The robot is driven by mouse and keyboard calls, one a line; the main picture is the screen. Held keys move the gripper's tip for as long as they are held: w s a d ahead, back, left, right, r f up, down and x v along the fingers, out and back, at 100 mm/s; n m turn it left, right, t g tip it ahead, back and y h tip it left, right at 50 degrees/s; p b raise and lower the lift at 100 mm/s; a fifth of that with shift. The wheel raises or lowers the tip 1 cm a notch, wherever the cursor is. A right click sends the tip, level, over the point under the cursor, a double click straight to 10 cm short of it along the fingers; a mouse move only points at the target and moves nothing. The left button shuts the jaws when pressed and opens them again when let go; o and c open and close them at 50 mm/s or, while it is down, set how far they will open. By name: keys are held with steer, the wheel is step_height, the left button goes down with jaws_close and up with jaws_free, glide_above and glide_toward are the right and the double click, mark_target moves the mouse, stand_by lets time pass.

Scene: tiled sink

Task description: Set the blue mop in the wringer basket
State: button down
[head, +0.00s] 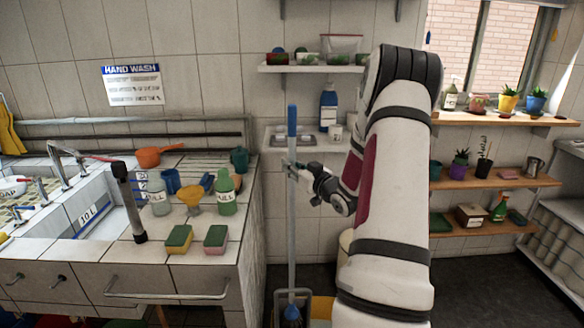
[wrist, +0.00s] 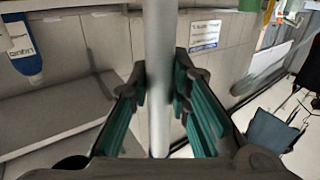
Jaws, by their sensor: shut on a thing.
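The blue mop (head: 292,215) stands upright, with a blue grip at the top of its pale handle and a blue head at the bottom. My gripper (head: 291,168) is shut on the handle, a little below the blue grip. In the wrist view the mop handle (wrist: 160,60) runs between the two teal-padded fingers of my gripper (wrist: 162,88). The wringer basket (head: 308,297) shows at the bottom edge as a grey frame with yellow around it. The mop head is at this frame; whether it is inside or in front of it I cannot tell.
The tiled counter (head: 120,258) with sponges, bottles and a funnel lies to the left. A small wall shelf (head: 275,150) with a blue bottle (head: 328,106) is behind the handle. Shelves with plants (head: 490,178) are at the right. Dark floor is partly clear at the right.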

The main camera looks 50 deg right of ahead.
stand_by(0.3)
steer(key=c, duration=1.5)
jaws_free()
steer(key=shift+f, duration=0.1)
steer(key=shift+s, duration=0.15)
steer(key=v, duration=1.2)
steer(key=w+a+r+n+g, duration=0.2)
steer(key=w+a+r+g, duration=0.2)
steer(key=w+a, duration=0.25)
steer(key=a+r+g, duration=0.4)
steer(key=a+r, duration=0.1)
steer(key=a, duration=0.6)
steer(key=s+a+g+y, duration=0.1)
steer(key=s+a+g, duration=0.1)
steer(key=s+a, duration=0.5)
steer(key=s+a+g+y, duration=0.2)
steer(key=s+a, duration=0.6)
steer(key=a, duration=0.1)
steer(key=s+a+n+g+y, duration=0.1)
steer(key=s+a+g+y, duration=0.1)
steer(key=s+a, duration=0.6)
steer(key=shift+a+f, duration=0.2)
steer(key=shift+a, duration=0.35)
